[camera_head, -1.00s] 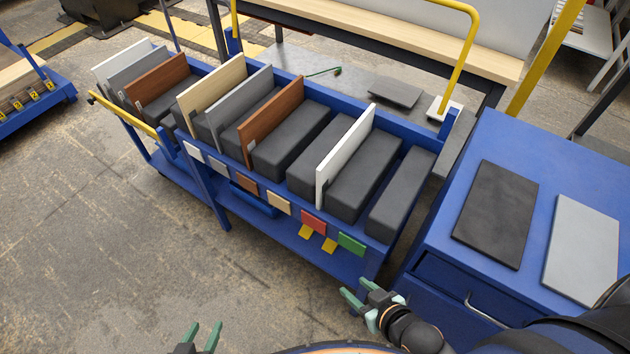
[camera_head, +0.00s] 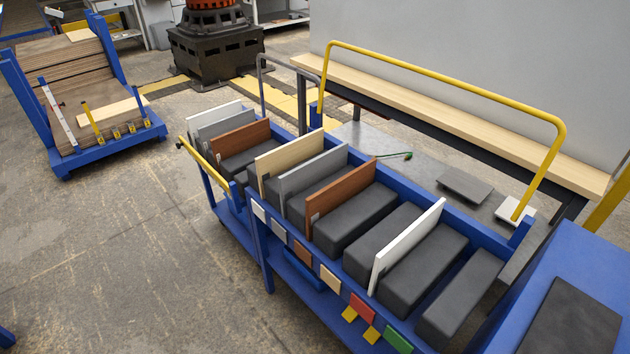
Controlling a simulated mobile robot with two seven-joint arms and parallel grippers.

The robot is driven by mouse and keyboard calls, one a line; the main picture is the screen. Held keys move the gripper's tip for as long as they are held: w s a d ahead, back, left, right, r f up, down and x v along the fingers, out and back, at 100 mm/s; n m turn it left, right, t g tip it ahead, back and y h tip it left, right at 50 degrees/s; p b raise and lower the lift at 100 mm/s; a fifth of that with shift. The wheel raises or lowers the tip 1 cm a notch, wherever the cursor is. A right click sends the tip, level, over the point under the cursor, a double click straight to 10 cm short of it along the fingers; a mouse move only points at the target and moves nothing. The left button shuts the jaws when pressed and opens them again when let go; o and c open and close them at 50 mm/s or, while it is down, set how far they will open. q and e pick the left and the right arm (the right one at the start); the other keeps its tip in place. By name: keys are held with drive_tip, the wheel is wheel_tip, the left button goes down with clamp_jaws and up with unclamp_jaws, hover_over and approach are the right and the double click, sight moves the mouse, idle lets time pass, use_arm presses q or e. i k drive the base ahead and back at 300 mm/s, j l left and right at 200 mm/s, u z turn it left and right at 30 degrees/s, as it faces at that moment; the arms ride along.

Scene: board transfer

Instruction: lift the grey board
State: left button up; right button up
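A grey board (camera_head: 318,170) stands upright in the blue rack cart, between a cream board (camera_head: 290,150) and a brown board (camera_head: 343,187). Another grey board (camera_head: 207,130) stands at the rack's far left end, between a white board (camera_head: 205,113) and a brown board (camera_head: 243,137). I cannot tell from the frames which grey board the task names. Neither of my grippers is in view.
The blue rack cart (camera_head: 263,240) also holds dark blocks and a white board (camera_head: 408,245), with coloured tags along its front. A blue cabinet with a dark pad (camera_head: 570,322) is at right. A board cart (camera_head: 110,158) stands far left.

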sight(293, 183)
drive_tip(key=j+z, duration=0.15)
drive_tip(key=z, duration=0.3)
drive_tip(key=i+j+z, duration=0.25)
drive_tip(key=j, duration=0.2)
drive_tip(key=j+z, duration=0.25)
drive_tip(key=j, duration=0.15)
drive_tip(key=j+z, duration=0.25)
drive_tip(key=j, duration=1.6)
